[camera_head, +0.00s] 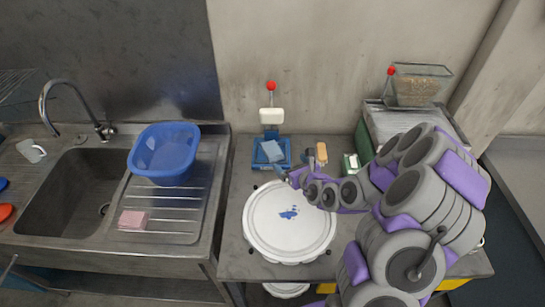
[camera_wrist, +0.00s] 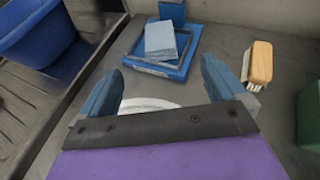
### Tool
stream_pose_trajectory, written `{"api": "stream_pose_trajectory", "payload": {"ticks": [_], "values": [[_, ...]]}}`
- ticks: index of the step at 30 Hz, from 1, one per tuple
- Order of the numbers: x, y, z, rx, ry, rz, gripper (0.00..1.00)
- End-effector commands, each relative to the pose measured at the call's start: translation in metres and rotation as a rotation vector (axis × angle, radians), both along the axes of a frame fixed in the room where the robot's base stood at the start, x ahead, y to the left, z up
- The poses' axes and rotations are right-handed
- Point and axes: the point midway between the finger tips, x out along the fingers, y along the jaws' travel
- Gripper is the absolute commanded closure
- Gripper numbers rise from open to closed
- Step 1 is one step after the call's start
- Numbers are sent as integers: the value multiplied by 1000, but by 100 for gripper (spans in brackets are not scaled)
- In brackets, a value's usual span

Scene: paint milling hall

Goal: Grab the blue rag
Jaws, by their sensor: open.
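The blue rag (camera_head: 272,151) is a light blue folded cloth on a darker blue tray (camera_head: 286,157) at the back of the metal table. In the wrist view the rag (camera_wrist: 165,40) lies flat in the tray (camera_wrist: 182,72), ahead of my fingers. My gripper (camera_wrist: 165,90) is open, with one blue finger on each side and nothing between them. In the head view my gripper (camera_head: 282,176) is just in front of the tray, near the far rim of the white round lid (camera_head: 290,222). The rag is apart from both fingers.
A wooden-backed brush (camera_wrist: 259,65) lies right of the tray. A red-knobbed post with a white block (camera_head: 271,115) rises behind it. A blue basin (camera_head: 165,152) and pink sponge (camera_head: 132,220) sit by the sink on the left. A green box (camera_wrist: 309,115) stands at right.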

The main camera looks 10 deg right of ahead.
Motion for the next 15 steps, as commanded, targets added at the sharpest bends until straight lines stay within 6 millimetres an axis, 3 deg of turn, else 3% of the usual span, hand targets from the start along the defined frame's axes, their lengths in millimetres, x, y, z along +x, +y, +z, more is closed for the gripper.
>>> {"api": "stream_pose_trajectory", "payload": {"ticks": [5,15], "values": [[2,3,-6,3,0,4,2],[48,17,-24,5,2,5,2]]}}
